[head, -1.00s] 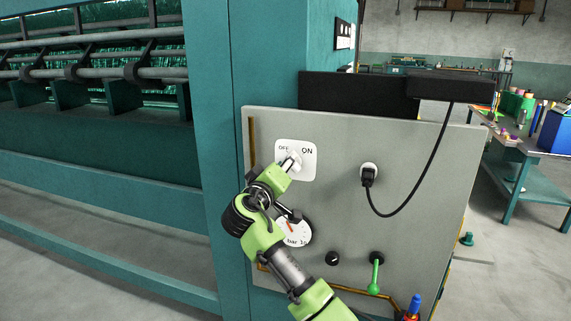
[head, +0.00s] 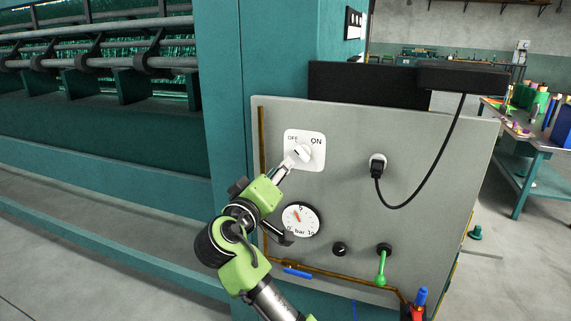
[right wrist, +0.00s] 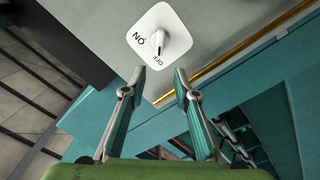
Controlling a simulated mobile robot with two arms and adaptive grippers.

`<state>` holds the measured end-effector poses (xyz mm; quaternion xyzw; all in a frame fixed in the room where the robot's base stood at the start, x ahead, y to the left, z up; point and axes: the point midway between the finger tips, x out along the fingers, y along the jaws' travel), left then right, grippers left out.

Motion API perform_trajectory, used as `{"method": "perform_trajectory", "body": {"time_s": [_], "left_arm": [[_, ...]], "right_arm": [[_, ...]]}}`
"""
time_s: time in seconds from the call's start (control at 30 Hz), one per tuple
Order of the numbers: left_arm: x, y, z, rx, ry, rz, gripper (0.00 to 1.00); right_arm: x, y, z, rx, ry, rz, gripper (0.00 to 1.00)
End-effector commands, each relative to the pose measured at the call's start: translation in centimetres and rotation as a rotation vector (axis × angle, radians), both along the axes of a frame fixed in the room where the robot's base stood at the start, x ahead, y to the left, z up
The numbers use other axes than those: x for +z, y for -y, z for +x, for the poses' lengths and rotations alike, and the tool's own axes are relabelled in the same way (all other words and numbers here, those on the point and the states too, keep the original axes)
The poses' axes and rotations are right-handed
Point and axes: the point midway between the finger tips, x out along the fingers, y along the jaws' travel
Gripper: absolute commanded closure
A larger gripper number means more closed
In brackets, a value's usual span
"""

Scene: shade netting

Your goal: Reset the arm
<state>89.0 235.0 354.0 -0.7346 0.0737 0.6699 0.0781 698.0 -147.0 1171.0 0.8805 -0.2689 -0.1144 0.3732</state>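The white switch plate (head: 304,150) marked OFF and ON is on the grey panel (head: 340,190). Its white knob (head: 302,154) also shows in the right wrist view (right wrist: 158,41), where its dark mark faces the OFF side. My right gripper (head: 291,165) is just below and left of the knob in the head view. In the right wrist view its two fingers (right wrist: 160,74) are spread with nothing between them, and the knob is beyond the tips, apart from them. My left gripper is not in view.
A round pressure gauge (head: 300,219), a black knob (head: 339,249), a green lever (head: 381,266), a blue handle (head: 297,271) and a plugged black cable (head: 420,195) are on the panel. A teal machine (head: 100,150) stands left.

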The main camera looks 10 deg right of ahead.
Motion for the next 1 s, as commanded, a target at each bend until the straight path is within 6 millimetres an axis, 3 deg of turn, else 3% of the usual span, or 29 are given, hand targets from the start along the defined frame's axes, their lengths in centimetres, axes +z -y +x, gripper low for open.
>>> {"method": "perform_trajectory", "body": {"time_s": [0.43, 0.57, 0.67, 0.8, 1.0], "left_arm": [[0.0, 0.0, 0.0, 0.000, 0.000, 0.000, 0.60], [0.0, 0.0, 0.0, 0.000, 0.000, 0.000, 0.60], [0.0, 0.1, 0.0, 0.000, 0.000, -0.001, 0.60], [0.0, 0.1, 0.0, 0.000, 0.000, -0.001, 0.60], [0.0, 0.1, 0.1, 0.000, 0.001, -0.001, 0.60]], "right_arm": [[-0.1, -0.5, -0.8, -0.001, -0.002, -0.001, 0.72], [-2.5, -0.6, -0.1, 0.018, -0.046, -0.007, 0.72], [-7.5, -0.7, 1.1, 0.057, -0.132, -0.013, 0.72], [-17.9, -1.0, 2.0, 0.137, -0.299, -0.004, 0.72], [-33.2, -0.9, -0.1, 0.241, -0.523, 0.059, 0.72]]}}
